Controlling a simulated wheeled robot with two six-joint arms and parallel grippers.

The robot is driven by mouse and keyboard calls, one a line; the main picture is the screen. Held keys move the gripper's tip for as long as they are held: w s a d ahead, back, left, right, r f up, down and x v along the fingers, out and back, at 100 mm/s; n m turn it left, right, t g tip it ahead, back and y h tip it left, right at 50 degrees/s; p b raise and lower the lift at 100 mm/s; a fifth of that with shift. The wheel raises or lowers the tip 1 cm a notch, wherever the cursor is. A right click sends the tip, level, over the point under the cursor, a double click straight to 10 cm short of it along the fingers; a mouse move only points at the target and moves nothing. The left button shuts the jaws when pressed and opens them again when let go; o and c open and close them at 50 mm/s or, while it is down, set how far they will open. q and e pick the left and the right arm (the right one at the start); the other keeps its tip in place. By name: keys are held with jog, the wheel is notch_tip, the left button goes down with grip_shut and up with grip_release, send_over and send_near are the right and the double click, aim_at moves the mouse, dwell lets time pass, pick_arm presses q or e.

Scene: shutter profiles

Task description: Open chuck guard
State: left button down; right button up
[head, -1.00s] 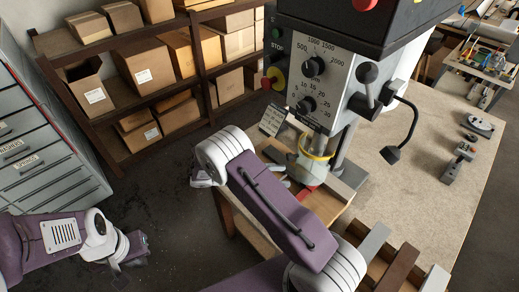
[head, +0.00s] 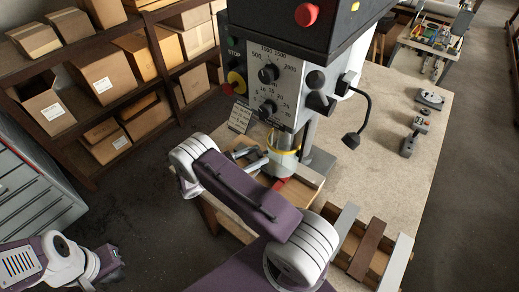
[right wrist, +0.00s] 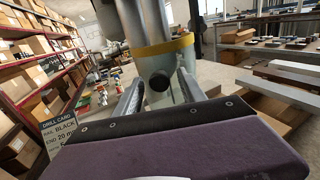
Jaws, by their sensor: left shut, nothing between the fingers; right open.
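The chuck guard (head: 284,156) is a clear cup with a yellow ring, below the drill press head. In the right wrist view the guard (right wrist: 158,68) stands upright straight ahead, its yellow band across the top. My right gripper (head: 255,160) is open beside the guard, partly hidden by my forearm. In the right wrist view its two fingers (right wrist: 160,100) reach forward on either side of the guard's lower part; I cannot tell whether they touch it. My left gripper (head: 112,268) is shut and empty over the floor at the lower left, far from the press.
The drill press head (head: 278,75) has dials and a red button. A drill card (head: 240,117) stands beside it. A lamp (head: 351,140) hangs to the right. Profiles (head: 367,249) lie at the bench front; the bench top (head: 385,125) is largely clear. Shelves of boxes (head: 107,79) stand left.

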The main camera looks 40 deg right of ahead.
jog(key=shift+d, duration=0.65)
grip_shut()
dwell(0.9)
